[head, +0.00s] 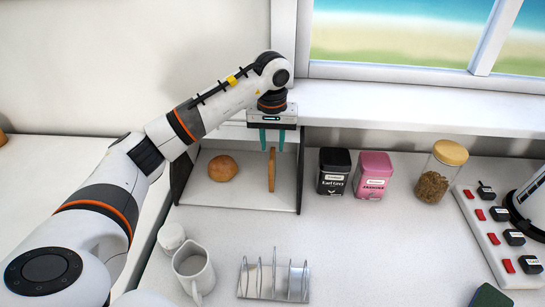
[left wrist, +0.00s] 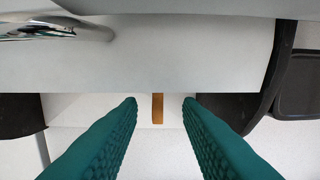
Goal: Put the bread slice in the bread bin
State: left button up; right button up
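The bread slice (head: 271,170) stands upright on edge on the floor of the bread bin (head: 235,202), toward its right side. My left gripper (head: 272,140) is at the bin's opening, pointing down, its teal fingers apart above the slice. In the left wrist view the slice (left wrist: 157,108) shows as a thin brown strip between the fingertips (left wrist: 160,100), with a gap on each side. No finger visibly touches it. My right gripper is in neither view.
A round bun (head: 222,168) sits in the bin left of the slice. A black tin (head: 334,172) and pink tin (head: 373,176) stand to the right, then a jar (head: 440,172). A toast rack (head: 273,279), jug (head: 193,270) and small white pot (head: 171,237) are in front.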

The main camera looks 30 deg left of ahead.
pick_arm(q)
notch_tip(320, 180, up, 6)
jog(key=shift+s+d+r+b, duration=0.15)
jog(key=shift+s+r+b, duration=0.1)
jog(key=shift+b, duration=0.05)
jog(key=shift+f, duration=0.1)
dwell(0.4)
